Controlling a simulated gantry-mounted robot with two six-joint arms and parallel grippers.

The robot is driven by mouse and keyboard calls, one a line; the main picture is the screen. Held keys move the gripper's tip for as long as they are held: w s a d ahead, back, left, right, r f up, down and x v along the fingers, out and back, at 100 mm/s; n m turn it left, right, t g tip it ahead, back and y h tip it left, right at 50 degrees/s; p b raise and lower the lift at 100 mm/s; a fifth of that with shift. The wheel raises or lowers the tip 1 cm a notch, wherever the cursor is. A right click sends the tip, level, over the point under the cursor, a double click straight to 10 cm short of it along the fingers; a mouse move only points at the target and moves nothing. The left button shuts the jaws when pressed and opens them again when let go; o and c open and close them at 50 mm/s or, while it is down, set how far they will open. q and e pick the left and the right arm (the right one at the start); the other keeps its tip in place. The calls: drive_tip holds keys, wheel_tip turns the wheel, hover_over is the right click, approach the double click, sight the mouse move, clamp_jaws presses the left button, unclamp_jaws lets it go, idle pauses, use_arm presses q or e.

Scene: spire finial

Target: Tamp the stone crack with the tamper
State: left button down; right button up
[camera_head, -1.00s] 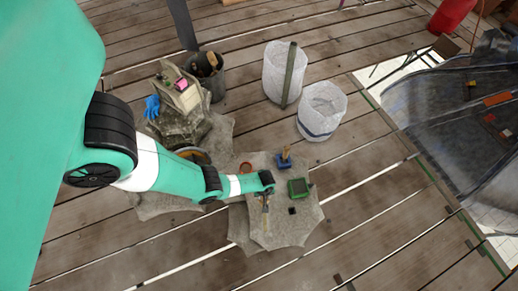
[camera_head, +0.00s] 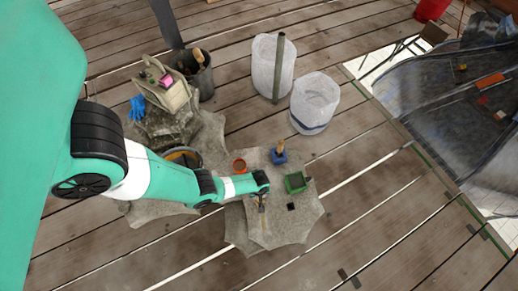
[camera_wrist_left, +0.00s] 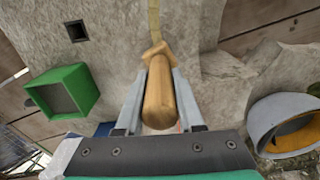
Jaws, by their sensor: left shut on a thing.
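My left gripper (camera_head: 262,194) is over the near stone slab (camera_head: 293,228). In the left wrist view its two grey fingers (camera_wrist_left: 158,95) are shut on a round wooden handle (camera_wrist_left: 158,98), which appears to be the tamper's. A small wooden crosspiece shows at the handle's far end. A narrow tan strip (camera_wrist_left: 154,18), perhaps the crack, runs over the stone (camera_wrist_left: 120,45) beyond it, in line with the handle. I cannot tell whether the tool touches the stone. My right gripper is not in view.
A green box (camera_head: 295,182), a blue block with a wooden handle (camera_head: 279,152) and a small black square (camera_head: 291,206) are on the slab. An orange-rimmed pot (camera_head: 240,166) is behind my gripper. White sacks (camera_head: 314,103) stand further back.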

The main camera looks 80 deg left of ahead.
use_arm(q)
drive_tip(key=shift+f+b, duration=0.75)
idle(0.3)
drive_tip(key=shift+d, duration=0.15)
idle(0.5)
drive_tip(key=shift+d, duration=0.35)
drive_tip(key=shift+d+f, duration=0.15)
drive_tip(key=shift+d, duration=0.5)
drive_tip(key=shift+d, duration=0.2)
drive_tip(key=shift+w+d, duration=0.15)
drive_tip(key=shift+d, duration=1.5)
drive_tip(key=shift+d, duration=0.1)
drive_tip(key=shift+w+d, duration=0.15)
drive_tip(key=shift+d, duration=0.65)
drive_tip(key=shift+d, duration=0.25)
